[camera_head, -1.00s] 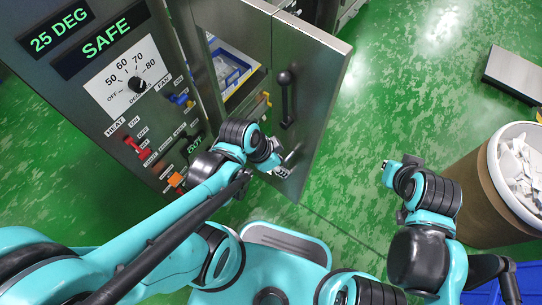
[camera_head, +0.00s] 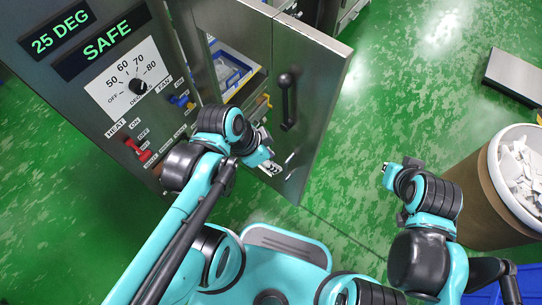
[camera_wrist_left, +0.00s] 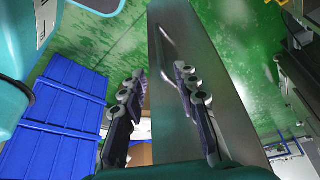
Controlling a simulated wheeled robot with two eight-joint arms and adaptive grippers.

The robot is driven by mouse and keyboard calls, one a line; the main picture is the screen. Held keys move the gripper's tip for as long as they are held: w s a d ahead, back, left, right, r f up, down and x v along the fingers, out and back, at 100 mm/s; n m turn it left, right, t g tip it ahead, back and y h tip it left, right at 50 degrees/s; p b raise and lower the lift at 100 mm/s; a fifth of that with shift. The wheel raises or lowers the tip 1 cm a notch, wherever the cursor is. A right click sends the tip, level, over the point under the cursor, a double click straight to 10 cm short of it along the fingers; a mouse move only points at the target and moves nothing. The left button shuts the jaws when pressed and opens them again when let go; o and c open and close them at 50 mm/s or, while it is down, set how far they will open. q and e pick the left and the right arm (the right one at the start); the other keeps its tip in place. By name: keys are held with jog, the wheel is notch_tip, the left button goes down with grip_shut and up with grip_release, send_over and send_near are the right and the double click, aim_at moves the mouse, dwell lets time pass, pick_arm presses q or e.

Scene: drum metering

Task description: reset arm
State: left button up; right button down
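The left arm covers part of the control panel (camera_head: 95,85).
The cabinet holds a tray with blue edging (camera_head: 231,70). The door carries a black handle (camera_head: 287,102). A brown drum (camera_head: 480,190) with white scraps stands at the right, with a blue bin (camera_head: 490,292) below it.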

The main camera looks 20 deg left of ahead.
pick_arm(q)
jog(key=w+a+r+n+t+y, duration=0.3)
jog(key=w+a+n+t, duration=0.1)
jog(key=n, duration=0.5)
jog(key=shift+w+a+r+n, duration=0.35)
jog(key=shift+w+a, duration=0.3)
jog(key=shift+a, duration=0.6)
